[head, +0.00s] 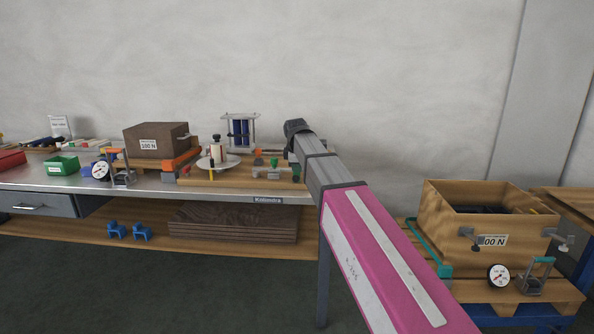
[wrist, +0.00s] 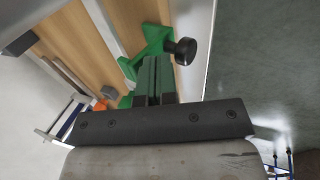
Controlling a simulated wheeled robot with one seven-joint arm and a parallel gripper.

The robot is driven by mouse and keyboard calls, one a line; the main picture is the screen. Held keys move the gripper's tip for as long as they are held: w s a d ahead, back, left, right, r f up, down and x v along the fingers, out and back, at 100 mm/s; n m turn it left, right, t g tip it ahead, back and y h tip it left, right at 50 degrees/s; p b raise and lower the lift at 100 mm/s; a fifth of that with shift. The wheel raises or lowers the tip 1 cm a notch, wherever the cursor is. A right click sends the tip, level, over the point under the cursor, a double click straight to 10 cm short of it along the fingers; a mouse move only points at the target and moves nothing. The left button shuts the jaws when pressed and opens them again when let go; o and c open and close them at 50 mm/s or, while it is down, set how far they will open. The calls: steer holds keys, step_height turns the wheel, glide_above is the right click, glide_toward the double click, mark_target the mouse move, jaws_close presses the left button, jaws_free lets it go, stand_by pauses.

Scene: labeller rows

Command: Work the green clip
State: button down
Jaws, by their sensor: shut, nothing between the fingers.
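The green clip (wrist: 150,46) shows in the wrist view as a bright green bracket with a round black knob (wrist: 185,51) at its right. My gripper (wrist: 157,62) is shut and empty, its dark fingertips close in front of the green clip. I cannot tell whether they touch it. The fingers and palm hide part of the clip. In the head view small green parts (head: 295,170) show on a wooden board on the bench, just left of my arm.
A brown box (head: 160,140) marked 100 N, a green bin (head: 62,165) and a dial gauge (head: 101,170) stand on the bench (head: 240,188). At the right, an open wooden crate (head: 450,224) sits on a pallet. An orange part (wrist: 100,105) lies left of my fingers.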

mark_target(299, 177)
steer(key=shift+s+r, duration=0.15)
steer(key=shift+s, duration=0.45)
steer(key=s, duration=0.3)
steer(key=shift+a+r, duration=0.1)
steer(key=shift+r, duration=0.25)
step_height(299, 177, up, 10)
steer(key=s, duration=0.1)
steer(key=w+d+f+g+y, duration=0.2)
steer(key=d+y, duration=0.3)
steer(key=d, duration=0.1)
steer(key=w+d+f+g+y, duration=0.1)
steer(key=w+d+g+y, duration=0.1)
steer(key=d+y, duration=0.3)
steer(key=shift+h, duration=0.5)
steer(key=x, duration=1.3)
steer(key=shift+s+d+f, duration=0.1)
steer(key=shift+d+f, duration=0.2)
steer(key=shift+d, duration=0.05)
